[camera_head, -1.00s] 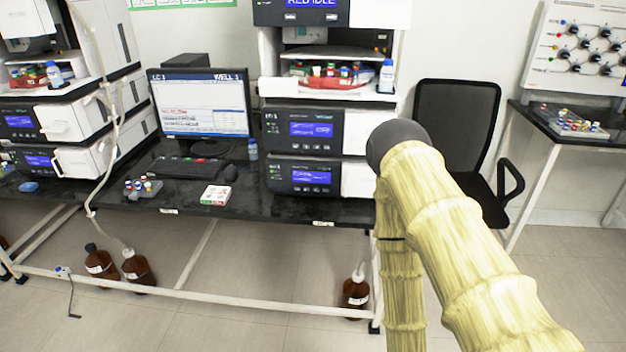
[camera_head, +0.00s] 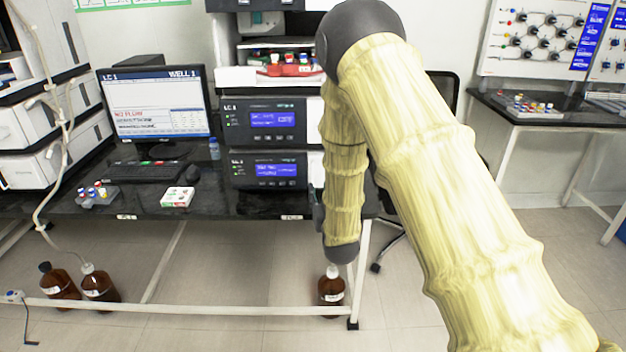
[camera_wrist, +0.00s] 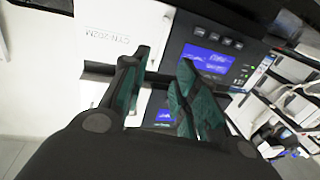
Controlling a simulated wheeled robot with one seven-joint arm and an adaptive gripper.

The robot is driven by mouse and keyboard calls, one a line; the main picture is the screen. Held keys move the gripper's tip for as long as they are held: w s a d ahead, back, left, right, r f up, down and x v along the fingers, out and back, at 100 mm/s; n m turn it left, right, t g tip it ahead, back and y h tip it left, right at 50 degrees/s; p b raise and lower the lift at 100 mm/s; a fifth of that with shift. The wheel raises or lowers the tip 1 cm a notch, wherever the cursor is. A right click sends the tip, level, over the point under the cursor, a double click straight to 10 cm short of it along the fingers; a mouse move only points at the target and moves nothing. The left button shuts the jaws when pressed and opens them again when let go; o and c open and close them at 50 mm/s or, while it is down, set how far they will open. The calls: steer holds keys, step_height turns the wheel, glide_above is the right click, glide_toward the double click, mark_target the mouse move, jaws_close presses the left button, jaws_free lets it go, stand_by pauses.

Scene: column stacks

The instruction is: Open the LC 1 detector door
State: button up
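The LC 1 stack stands in the middle of the head view. It has an upper dark module (camera_head: 270,118) marked LC 1 and a lower dark module (camera_head: 268,170), each with a lit blue display. I cannot tell for sure which is the detector. My arm hides the stack's right side. In the wrist view a white front panel with printed lettering (camera_wrist: 115,28) sits beside a dark panel with a blue display (camera_wrist: 207,58). My gripper (camera_wrist: 160,88) is open and empty, its two dark green fingers apart in front of these panels. In the head view the fingers are not clear.
A monitor (camera_head: 155,102), keyboard (camera_head: 145,172), vial rack (camera_head: 97,194) and small box (camera_head: 177,197) are on the black bench left of the stack. A brown bottle (camera_head: 331,288) stands on the floor below. A black chair (camera_head: 442,92) is behind my arm.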

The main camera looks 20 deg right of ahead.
mark_target(313, 177)
steer(key=w, duration=0.3)
steer(key=w+p, duration=0.1)
steer(key=w, duration=0.2)
steer(key=w+d, duration=0.1)
steer(key=w, duration=0.3)
steer(key=shift+w+f, duration=0.1)
jaws_close()
steer(key=shift+a, duration=0.1)
